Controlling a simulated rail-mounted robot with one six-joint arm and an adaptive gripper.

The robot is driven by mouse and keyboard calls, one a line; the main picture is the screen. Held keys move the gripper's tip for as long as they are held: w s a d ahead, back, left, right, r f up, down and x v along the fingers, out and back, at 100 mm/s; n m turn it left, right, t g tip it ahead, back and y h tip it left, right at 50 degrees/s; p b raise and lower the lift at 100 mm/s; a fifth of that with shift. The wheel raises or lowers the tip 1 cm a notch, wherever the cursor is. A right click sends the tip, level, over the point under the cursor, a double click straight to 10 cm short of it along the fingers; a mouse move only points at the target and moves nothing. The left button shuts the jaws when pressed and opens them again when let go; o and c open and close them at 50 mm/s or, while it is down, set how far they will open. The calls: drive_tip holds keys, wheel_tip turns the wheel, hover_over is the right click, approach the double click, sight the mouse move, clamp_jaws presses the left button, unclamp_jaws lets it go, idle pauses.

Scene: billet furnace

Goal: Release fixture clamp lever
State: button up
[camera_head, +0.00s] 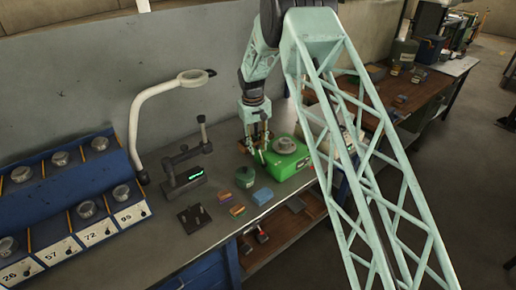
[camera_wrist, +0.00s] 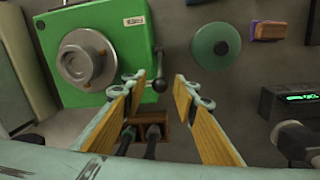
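The green fixture box (camera_head: 287,165) sits on the bench in the head view, with a round metal piece (camera_head: 285,145) on top. In the wrist view the green box (camera_wrist: 120,20) fills the upper left, with the round metal piece (camera_wrist: 86,59) on its face. A lever with a black ball knob (camera_wrist: 159,85) shows at the box's right edge. My gripper (camera_wrist: 167,84) is open and empty, pointing down beside the box. The knob appears between the fingertips, closer to the left one; I cannot tell whether they touch. In the head view my gripper (camera_head: 257,148) is left of the box.
A digital gauge stand (camera_head: 187,178) and a dark plate (camera_head: 194,218) stand left on the bench. Small coloured blocks (camera_head: 237,210) and a blue block (camera_head: 262,196) lie in front.

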drive_tip(key=shift+f, duration=0.65)
drive_tip(key=shift+c, duration=0.2)
clamp_jaws()
